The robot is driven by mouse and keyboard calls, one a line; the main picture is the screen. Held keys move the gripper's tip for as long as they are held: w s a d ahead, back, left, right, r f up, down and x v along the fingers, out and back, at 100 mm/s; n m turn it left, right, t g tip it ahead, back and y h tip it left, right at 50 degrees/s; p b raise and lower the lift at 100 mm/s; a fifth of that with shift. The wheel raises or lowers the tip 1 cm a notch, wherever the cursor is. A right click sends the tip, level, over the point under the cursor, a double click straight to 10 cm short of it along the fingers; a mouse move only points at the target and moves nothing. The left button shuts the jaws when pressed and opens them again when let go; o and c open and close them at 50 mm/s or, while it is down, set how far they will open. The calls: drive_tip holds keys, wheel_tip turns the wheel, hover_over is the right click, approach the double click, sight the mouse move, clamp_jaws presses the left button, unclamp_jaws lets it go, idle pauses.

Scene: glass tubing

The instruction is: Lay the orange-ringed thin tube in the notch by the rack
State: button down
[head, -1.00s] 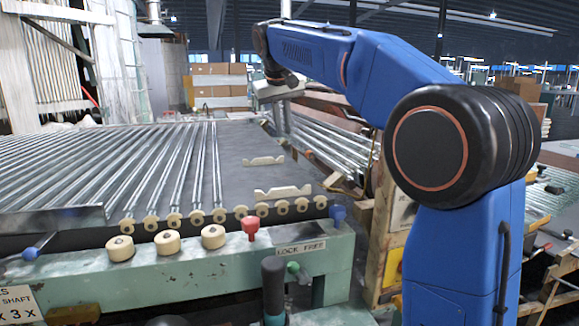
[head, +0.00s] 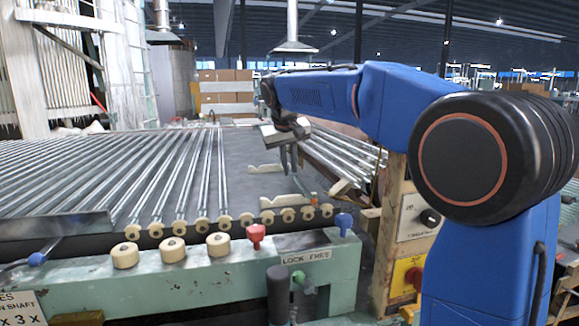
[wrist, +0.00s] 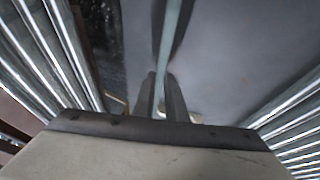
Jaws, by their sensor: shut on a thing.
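My gripper (head: 290,163) is over the right end of the dark table in the head view, with its fingers pointing down. In the wrist view its two fingers (wrist: 161,98) are shut on a thin pale glass tube (wrist: 171,35), which runs away from the fingers toward the top edge. In the head view the tube is small and a faint orange spot (head: 313,195) shows below the gripper, perhaps its ring. Two cream notched supports stand on the table, a far one (head: 264,170) and a near one (head: 285,200). The tube appears above them; I cannot tell whether it touches either.
A rack of long glass tubes (head: 150,170) fills the table's left side. More tubes (head: 340,154) lie on a rack to the right. Cream rollers (head: 218,244) and red and blue knobs line the green front rail (head: 200,275). A wooden control box (head: 408,235) stands at right.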

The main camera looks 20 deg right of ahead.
drive_tip(key=shift+f, duration=0.35)
drive_tip(key=c, duration=1.8)
unclamp_jaws()
drive_tip(key=shift+r, duration=0.55)
drive_tip(key=v, duration=1.1)
drive_tip(key=shift+s+r, duration=0.15)
drive_tip(key=shift+r, duration=0.2)
drive_tip(key=shift+a, duration=0.1)
